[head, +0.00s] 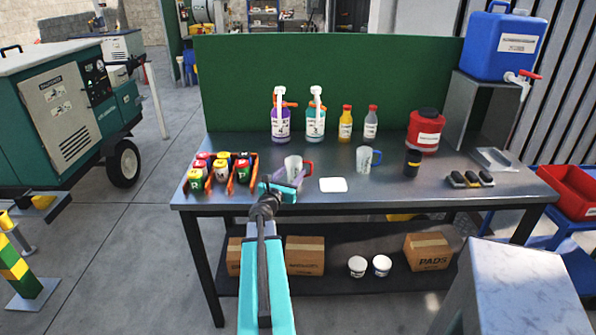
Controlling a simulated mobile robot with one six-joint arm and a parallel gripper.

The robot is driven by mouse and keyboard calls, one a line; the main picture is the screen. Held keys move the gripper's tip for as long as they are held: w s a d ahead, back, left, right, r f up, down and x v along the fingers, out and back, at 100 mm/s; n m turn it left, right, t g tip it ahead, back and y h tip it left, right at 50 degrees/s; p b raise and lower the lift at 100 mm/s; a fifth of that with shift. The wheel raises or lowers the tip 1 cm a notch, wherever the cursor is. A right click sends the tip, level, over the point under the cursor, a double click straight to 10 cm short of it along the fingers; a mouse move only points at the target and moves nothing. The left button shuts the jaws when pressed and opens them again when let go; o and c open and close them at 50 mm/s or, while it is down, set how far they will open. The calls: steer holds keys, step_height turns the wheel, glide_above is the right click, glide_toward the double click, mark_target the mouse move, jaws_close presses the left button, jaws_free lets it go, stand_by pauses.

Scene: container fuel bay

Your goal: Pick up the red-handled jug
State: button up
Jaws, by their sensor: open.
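My gripper (284,183) is open, reaching over the bench's front edge. It overlaps the lower part of the jug in the picture and hides it. I cannot tell whether the fingers touch the jug or are around it. A similar jug with a blue handle (364,159) stands farther right.
An orange rack (234,187) of small bottles is close on the left. A white pad (333,185) lies on the right. A red canister (425,132) is farther right.

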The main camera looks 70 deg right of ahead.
steer(key=shift+d+p, duration=0.4)
steer(key=shift+d, duration=1.2)
steer(key=c, duration=0.8)
steer(key=shift+r, duration=0.25)
